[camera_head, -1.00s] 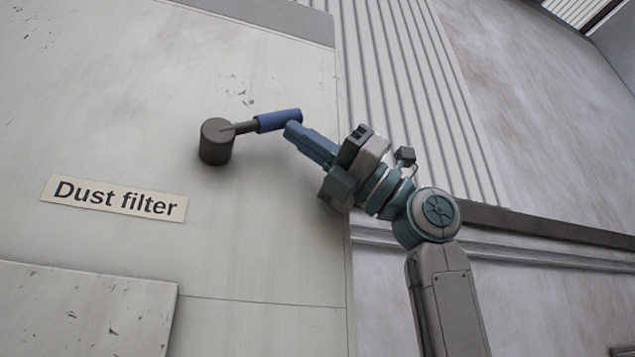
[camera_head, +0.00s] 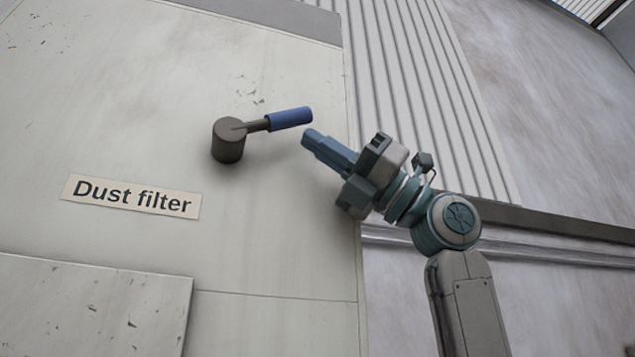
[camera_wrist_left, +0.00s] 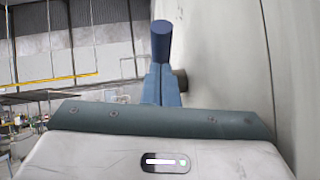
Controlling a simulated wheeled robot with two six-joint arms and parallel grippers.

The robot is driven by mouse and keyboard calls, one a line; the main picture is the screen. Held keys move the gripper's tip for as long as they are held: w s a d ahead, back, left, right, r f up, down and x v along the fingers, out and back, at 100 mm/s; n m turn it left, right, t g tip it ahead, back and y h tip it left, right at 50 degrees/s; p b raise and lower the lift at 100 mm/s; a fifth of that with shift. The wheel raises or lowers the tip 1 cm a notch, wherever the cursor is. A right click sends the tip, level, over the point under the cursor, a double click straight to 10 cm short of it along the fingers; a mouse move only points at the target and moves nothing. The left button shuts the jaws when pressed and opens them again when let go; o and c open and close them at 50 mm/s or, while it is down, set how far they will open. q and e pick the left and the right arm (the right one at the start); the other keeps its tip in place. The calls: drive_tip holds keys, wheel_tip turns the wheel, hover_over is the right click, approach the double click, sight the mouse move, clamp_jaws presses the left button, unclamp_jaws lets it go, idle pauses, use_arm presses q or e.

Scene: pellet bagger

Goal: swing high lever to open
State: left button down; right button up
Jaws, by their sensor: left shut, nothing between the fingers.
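The lever has a blue grip (camera_head: 290,118) on a short dark arm, which joins a round brown hub (camera_head: 228,141) on the pale panel. The lever points right and slightly up in the head view. My left gripper (camera_head: 309,138) is shut and empty, just below and right of the grip's end, with a small gap in the head view. In the left wrist view the blue grip (camera_wrist_left: 161,40) stands beyond the tips of my shut fingers (camera_wrist_left: 160,84), and the hub (camera_wrist_left: 181,80) is partly hidden behind them. My right gripper is not in view.
A "Dust filter" label (camera_head: 131,196) is on the panel (camera_head: 90,100) below the hub. A raised plate (camera_head: 90,305) is at lower left. A ribbed wall (camera_head: 420,90) lies right of the panel's edge. The panel around the lever is clear.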

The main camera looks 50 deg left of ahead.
use_arm(q)
drive_tip(key=w+d+f+b, duration=0.2)
drive_tip(key=w+d, duration=0.4)
drive_tip(key=w, duration=0.3)
drive_tip(key=shift+w+d+f+b, duration=0.15)
drive_tip(key=shift+w+f+b, duration=0.25)
drive_tip(key=shift+f, duration=0.5)
drive_tip(key=shift+s+a, duration=0.15)
drive_tip(key=shift+a, duration=0.05)
drive_tip(key=shift+d, duration=0.1)
